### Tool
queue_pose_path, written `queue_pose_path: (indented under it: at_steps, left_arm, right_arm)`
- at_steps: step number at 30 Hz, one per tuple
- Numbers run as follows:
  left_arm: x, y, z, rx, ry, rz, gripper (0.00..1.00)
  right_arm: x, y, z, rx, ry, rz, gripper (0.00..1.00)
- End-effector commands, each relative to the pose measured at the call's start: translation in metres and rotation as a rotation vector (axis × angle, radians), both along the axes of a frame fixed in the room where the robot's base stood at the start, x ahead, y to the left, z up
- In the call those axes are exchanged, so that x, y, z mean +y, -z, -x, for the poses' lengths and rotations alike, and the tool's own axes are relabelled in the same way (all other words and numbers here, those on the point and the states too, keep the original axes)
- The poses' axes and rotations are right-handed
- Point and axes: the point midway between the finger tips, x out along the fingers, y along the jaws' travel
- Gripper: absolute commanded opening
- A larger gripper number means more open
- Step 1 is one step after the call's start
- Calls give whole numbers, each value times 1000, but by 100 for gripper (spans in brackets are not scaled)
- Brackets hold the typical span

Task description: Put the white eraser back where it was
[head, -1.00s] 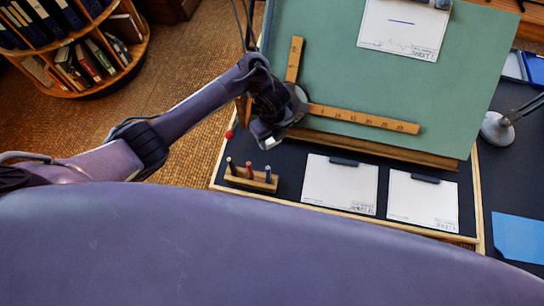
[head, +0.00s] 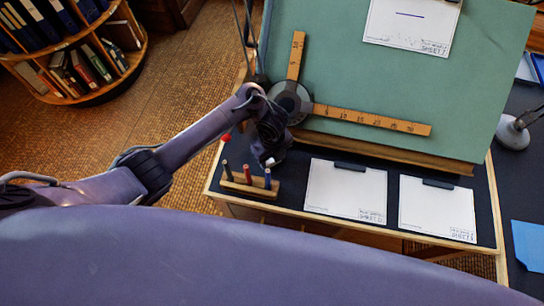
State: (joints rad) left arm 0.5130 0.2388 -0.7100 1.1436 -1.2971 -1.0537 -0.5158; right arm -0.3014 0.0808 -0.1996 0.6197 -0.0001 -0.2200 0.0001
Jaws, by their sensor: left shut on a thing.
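The white eraser (head: 270,162) shows as a small pale block at the tip of my left gripper (head: 268,156). The gripper is shut on it, just above and behind the wooden pen rack (head: 238,187). The gripper's fingers are small and dark here, and most of the eraser is hidden. I cannot tell whether the eraser touches the surface below. My right gripper is not in view.
The rack holds a dark, a red and a blue pen. Two white sheets (head: 345,190) (head: 437,208) lie to its right. The tilted green board (head: 400,85) carries another sheet (head: 412,22) and a wooden ruler arm (head: 370,119) close to my left gripper.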

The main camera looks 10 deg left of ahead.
Motion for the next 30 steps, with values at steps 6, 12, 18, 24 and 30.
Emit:
queue_pose_path:
  at_steps: [6,12,18,24,30]
  left_arm:
    - [0,3,0,0,0,0,54]
    - [0,2,0,0,0,0,72]
    - [0,2,0,0,0,0,72]
    - [-1,-17,-1,-3,2,1,72]
    - [0,-66,-1,-3,2,-1,72]
  right_arm:
    - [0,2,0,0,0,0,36]
    - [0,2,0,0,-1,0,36]
    - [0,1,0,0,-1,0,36]
    - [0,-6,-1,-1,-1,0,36]
    - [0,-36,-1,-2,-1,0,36]
